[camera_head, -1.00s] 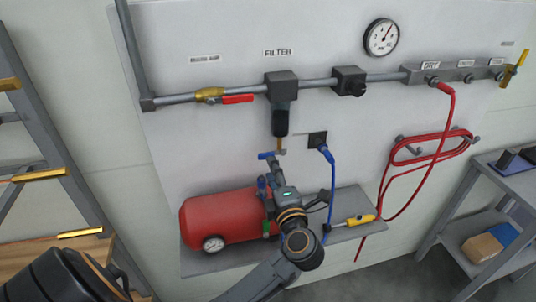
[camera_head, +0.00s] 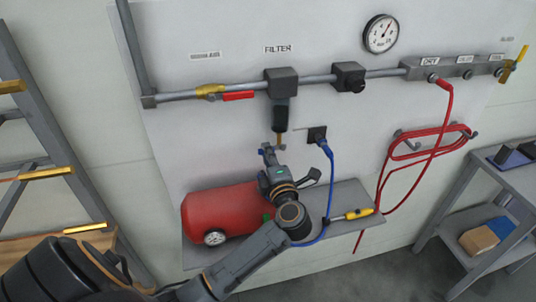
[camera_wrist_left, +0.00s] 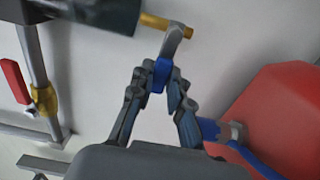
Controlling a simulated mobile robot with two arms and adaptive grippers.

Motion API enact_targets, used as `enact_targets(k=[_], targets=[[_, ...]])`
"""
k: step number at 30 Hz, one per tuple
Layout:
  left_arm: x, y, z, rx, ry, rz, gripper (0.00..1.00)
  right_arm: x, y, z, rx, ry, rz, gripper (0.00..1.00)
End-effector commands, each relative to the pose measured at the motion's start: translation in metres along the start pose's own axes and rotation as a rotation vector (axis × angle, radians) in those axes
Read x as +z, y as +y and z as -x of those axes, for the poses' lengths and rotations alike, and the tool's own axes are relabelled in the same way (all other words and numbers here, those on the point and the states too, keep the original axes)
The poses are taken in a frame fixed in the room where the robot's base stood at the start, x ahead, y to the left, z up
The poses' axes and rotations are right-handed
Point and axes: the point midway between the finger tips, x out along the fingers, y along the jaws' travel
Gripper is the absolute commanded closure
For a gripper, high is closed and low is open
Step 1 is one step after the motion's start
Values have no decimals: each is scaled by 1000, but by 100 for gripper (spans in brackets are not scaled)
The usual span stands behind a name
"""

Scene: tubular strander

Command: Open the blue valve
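The blue valve handle (camera_head: 266,149) sits below the filter, on the left of a grey stem on a short brass pipe (camera_head: 279,138). In the left wrist view the blue handle (camera_wrist_left: 160,76) lies between my two fingertips, below the grey stem (camera_wrist_left: 175,40). My left gripper (camera_head: 271,160) is at the handle, in front of the wall panel. In the wrist view its fingers (camera_wrist_left: 160,82) converge on the handle from both sides and appear to touch it. The fingers hide part of the handle. My right gripper is not in view.
A red tank (camera_head: 225,211) stands on the shelf (camera_head: 350,198) below my left gripper. A blue hose (camera_head: 331,185) hangs to the right. The dark filter (camera_head: 281,100) is just above. A red lever (camera_head: 238,96) is on the pipe at upper left.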

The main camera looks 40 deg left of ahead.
Motion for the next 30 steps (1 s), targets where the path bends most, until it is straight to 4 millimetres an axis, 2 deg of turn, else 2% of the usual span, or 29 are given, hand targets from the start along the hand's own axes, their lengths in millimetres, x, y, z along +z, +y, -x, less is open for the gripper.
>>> enact_targets(k=[10,14,24,30], targets=[[0,3,0,-3,0,-25,100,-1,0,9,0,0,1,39],[0,8,1,-5,-1,-76,100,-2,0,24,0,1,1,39],[3,19,1,-7,-2,-316,100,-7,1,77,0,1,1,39],[5,20,1,-5,-3,-453,100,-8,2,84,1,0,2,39]])
